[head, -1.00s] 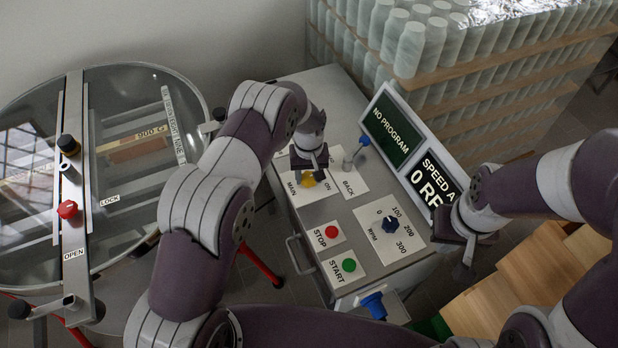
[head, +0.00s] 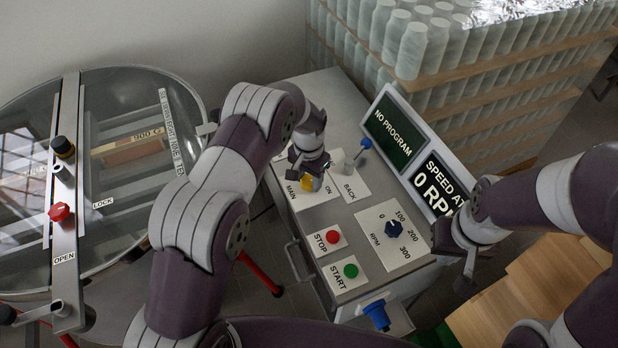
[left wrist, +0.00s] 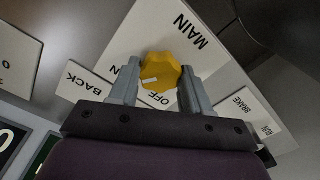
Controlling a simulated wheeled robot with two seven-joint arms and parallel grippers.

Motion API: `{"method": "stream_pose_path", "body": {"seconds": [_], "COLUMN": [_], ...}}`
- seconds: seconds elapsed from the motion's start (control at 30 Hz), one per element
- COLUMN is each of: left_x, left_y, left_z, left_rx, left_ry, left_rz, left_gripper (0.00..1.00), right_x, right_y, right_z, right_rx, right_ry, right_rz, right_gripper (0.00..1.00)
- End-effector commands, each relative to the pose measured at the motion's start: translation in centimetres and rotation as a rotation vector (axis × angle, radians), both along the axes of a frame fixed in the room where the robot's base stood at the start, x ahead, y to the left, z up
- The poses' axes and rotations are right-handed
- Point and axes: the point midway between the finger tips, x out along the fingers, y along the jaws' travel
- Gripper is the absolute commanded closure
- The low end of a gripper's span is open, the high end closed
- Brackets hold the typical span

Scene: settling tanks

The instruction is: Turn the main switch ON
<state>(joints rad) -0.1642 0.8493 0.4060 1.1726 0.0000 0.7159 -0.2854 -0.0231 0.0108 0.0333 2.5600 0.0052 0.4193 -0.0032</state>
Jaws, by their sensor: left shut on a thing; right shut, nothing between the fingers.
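The main switch is a yellow knob (head: 309,184) on a white plate marked MAIN and ON, on the grey control cabinet. In the left wrist view, the yellow knob (left wrist: 161,71) sits between the two fingers of my left gripper (left wrist: 153,84), which is shut on it. The knob's white mark lies on its left side in that view, above the OFF label. The ON label is partly hidden by a finger. My right gripper (head: 468,276) is shut and empty, right of the cabinet.
A screen (head: 393,130) reads NO PROGRAM. A round glass-lidded tank (head: 130,180) stands left, stacked bottles (head: 410,50) behind.

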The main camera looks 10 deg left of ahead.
Motion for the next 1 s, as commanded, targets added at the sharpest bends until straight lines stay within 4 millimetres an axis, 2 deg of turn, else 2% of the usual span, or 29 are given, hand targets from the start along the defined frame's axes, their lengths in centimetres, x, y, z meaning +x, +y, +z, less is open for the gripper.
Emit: {"method": "stream_pose_path", "body": {"seconds": [0.03, 0.57, 0.6, 0.67, 0.7, 1.0], "left_x": [0.44, 0.49, 0.49, 0.48, 0.43, 0.24], "left_y": [-0.02, -0.02, -0.02, -0.02, -0.02, -0.01], "left_z": [0.46, 0.56, 0.57, 0.55, 0.50, 0.53], "left_rx": [-0.002, -0.002, -0.002, -0.002, -0.002, -0.001], "left_ry": [-0.013, -0.015, -0.015, -0.015, -0.013, -0.007], "left_rz": [-0.009, -0.034, -0.034, -0.034, -0.034, -0.033], "left_gripper": [0.83, 0.83, 0.49, 0.30, 0.27, 0.27], "right_x": [0.00, 0.00, 0.00, 0.00, 0.00, 0.00], "right_y": [0.00, 0.00, 0.00, 0.00, 0.00, 0.00], "right_z": [-0.01, -0.05, -0.05, -0.05, -0.05, -0.23], "right_rx": [0.000, 0.000, 0.000, 0.000, 0.000, 0.000], "right_ry": [0.000, 0.000, 0.000, 0.000, 0.000, 0.000], "right_rz": [0.000, 0.000, 0.000, 0.000, 0.000, 0.000], "right_gripper": [1.00, 1.00, 1.00, 1.00, 1.00, 1.00]}}
